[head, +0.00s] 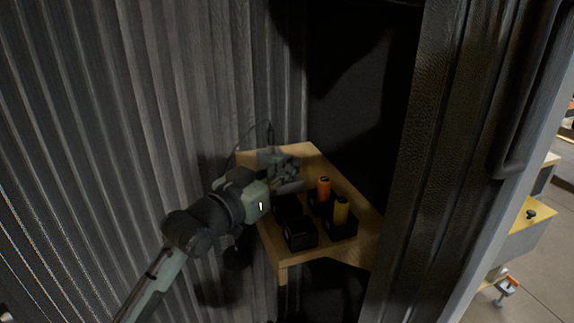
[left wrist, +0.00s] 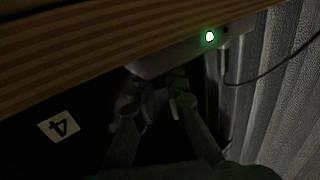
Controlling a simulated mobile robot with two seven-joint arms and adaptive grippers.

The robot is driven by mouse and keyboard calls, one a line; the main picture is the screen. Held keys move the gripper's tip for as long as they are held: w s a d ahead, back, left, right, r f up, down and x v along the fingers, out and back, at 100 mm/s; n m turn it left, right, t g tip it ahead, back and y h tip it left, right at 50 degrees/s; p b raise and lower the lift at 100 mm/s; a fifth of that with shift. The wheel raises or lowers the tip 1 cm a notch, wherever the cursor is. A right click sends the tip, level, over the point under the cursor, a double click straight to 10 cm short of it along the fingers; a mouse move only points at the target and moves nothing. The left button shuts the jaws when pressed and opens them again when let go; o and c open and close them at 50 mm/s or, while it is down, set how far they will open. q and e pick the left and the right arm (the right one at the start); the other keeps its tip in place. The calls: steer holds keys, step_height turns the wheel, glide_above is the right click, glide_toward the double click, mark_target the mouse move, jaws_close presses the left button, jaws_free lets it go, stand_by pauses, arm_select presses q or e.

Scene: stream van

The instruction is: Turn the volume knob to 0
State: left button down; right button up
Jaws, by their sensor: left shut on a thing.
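My left gripper (head: 287,176) is over the far left part of a small wooden table (head: 306,152), in front of a dark device that it largely hides. In the left wrist view a grey box-like device (left wrist: 180,54) with a lit green lamp (left wrist: 209,37) sits along the wood surface. The left gripper's fingers (left wrist: 158,103) reach to the device's front and are closed around a small part there, apparently the volume knob (left wrist: 173,80). The knob is dark and mostly covered, so its setting cannot be read. My right gripper is not in view.
Black bins stand on the table close to my left gripper, with an orange cylinder (head: 323,189) and a yellow cylinder (head: 341,210) in them. A ribbed dark wall is at left, a door post (head: 424,160) at right.

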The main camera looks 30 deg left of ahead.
arm_select(q)
steer(key=c, duration=1.5)
jaws_free()
steer(key=shift+s+a, duration=0.15)
steer(key=shift+s, duration=1.1)
steer(key=shift+s+a, duration=0.2)
steer(key=shift+s, duration=1)
steer(key=shift+s+a, duration=0.15)
steer(key=shift+s, duration=1.1)
steer(key=shift+f, duration=0.1)
steer(key=shift+c, duration=0.2)
